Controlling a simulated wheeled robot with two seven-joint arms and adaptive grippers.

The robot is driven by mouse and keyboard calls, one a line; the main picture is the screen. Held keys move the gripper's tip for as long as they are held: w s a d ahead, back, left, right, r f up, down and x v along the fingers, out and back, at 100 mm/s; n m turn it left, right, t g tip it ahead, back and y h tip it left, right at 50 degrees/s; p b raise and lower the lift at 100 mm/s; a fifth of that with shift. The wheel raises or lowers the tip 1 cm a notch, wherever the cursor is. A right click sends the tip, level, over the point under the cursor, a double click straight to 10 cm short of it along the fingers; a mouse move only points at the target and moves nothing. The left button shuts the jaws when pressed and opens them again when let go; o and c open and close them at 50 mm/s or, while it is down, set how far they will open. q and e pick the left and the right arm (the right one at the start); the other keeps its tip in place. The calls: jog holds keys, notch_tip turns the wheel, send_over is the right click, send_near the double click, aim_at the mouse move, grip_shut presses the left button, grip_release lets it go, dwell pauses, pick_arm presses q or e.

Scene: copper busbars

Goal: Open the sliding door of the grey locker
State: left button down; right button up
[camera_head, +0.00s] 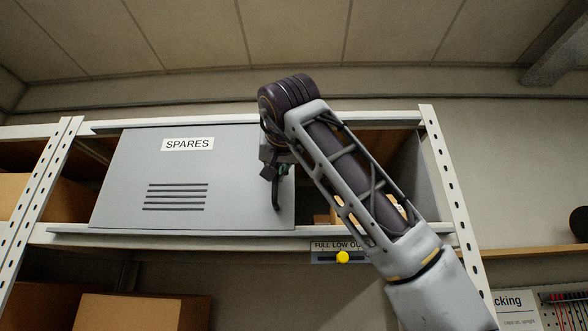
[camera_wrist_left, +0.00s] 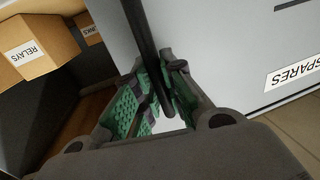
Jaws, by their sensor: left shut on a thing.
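The grey sliding door (camera_head: 125,165) of the locker carries a SPARES label and several slots. It covers the left and middle of the locker front, and an open gap shows at its right side. A dark vertical handle (camera_head: 278,198) stands near the door's right edge. My left gripper (camera_head: 273,172) is at the handle. In the left wrist view, the green-padded fingers of this gripper (camera_wrist_left: 155,88) are shut around the dark handle bar (camera_wrist_left: 143,40), beside the grey door (camera_wrist_left: 225,50). My arm hides part of the gap. My right gripper is not in view.
Inside the locker, cardboard boxes show, one labelled RELAYS (camera_wrist_left: 35,50). A white perforated post (camera_head: 447,180) stands right of the locker. Below is a panel with a yellow knob (camera_head: 343,257). Cardboard boxes (camera_head: 140,312) sit on the lower shelf.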

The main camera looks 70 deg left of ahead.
pick_arm(q)
jog(key=shift+s+a, duration=0.15)
jog(key=shift+s, duration=0.1)
jog(key=c, duration=1.5)
grip_release()
